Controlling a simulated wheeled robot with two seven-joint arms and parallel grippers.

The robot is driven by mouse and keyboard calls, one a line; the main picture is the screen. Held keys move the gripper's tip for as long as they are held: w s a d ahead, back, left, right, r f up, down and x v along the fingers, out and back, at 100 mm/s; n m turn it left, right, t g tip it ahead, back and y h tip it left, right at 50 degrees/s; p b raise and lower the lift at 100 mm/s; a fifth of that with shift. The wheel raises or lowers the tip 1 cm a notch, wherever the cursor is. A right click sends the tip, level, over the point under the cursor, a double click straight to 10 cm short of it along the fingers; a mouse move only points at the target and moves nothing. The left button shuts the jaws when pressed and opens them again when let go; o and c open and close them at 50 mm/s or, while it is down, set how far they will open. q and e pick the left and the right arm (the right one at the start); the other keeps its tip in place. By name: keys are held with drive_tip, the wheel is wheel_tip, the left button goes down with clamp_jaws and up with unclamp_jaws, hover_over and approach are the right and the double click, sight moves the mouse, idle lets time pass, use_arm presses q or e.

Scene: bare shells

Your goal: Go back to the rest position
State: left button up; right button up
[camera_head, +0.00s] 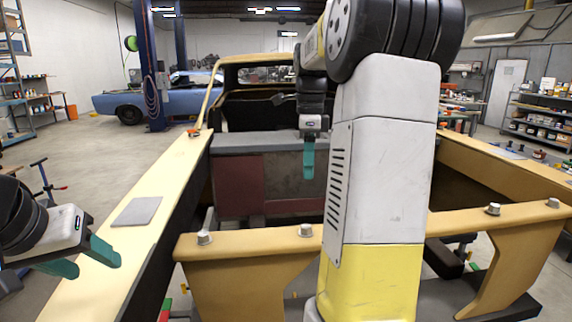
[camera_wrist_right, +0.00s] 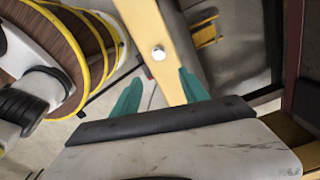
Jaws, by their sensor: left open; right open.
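My left gripper (camera_head: 84,258) is at the lower left in the head view. Its two teal fingers are spread apart with nothing between them, near the left yellow rail. My right gripper (camera_head: 308,158) shows beyond my large white and yellow arm link, in front of the dark panel of the vehicle shell. In the right wrist view its teal fingers (camera_wrist_right: 160,95) are apart and empty, with a yellow beam (camera_wrist_right: 165,55) and its bolt visible beyond them. My right arm hides part of the middle of the head view.
A yellow vehicle frame (camera_head: 250,245) with several bolts spans the foreground. A grey flat plate (camera_head: 137,211) lies on the left rail. A blue car (camera_head: 130,103) and a lift post (camera_head: 150,65) stand behind. Shelves (camera_head: 540,118) line the right wall. Open floor lies left.

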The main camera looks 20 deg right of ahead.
drive_tip(key=s+a+f+n+t+y, duration=0.1)
drive_tip(key=s+a+n+t, duration=0.2)
drive_tip(key=s+a+n, duration=0.5)
drive_tip(key=s+a+f+n+t+y, duration=0.1)
drive_tip(key=s+a+f+n+t, duration=0.1)
drive_tip(key=s+a+n, duration=0.6)
drive_tip(key=s+n, duration=0.1)
drive_tip(key=n, duration=0.5)
drive_tip(key=shift+a+f+n+t, duration=0.15)
drive_tip(key=shift+f+n+t, duration=0.1)
drive_tip(key=shift+n+t, duration=0.15)
drive_tip(key=shift+s+a+f+n, duration=0.25)
drive_tip(key=shift+s+f+n, duration=0.05)
drive_tip(key=shift+n, duration=0.2)
drive_tip(key=shift+c, duration=0.4)
